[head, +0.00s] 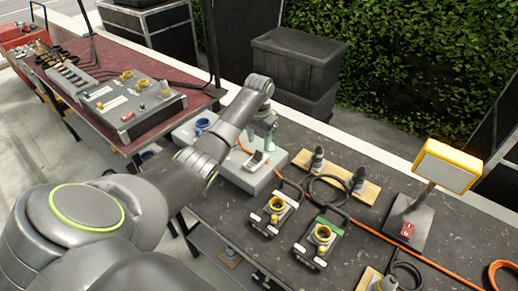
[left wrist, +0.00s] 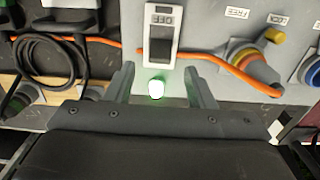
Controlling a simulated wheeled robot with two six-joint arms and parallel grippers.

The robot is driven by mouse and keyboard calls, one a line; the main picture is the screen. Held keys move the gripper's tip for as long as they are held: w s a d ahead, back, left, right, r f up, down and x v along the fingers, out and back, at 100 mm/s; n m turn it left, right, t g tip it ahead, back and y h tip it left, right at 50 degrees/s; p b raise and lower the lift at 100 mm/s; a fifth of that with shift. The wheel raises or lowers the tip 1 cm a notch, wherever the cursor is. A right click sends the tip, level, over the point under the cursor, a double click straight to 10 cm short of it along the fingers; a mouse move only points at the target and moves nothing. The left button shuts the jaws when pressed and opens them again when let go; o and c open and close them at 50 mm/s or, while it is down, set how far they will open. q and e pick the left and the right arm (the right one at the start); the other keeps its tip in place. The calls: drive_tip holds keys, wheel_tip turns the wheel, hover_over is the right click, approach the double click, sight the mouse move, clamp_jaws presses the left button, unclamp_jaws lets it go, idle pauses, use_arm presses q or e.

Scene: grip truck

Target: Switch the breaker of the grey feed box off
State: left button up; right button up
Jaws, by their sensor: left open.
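The grey feed box (head: 236,174) stands at the left end of the dark table in the head view. Its breaker (head: 256,160) is on the top face. My right gripper is out of view.
An orange cable (left wrist: 100,40) runs by the breaker to a yellow-ringed plug (left wrist: 245,58). Two small boxes with yellow sockets (head: 277,204) (head: 323,234), a work lamp (head: 446,166) and black cable plugs (head: 317,160) share the table. A larger grey console (head: 130,108) stands on the red table.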

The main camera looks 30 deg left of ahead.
sight(259, 151)
use_arm(q)
drive_tip(key=shift+f, duration=2.15)
drive_tip(key=shift+c, duration=0.3)
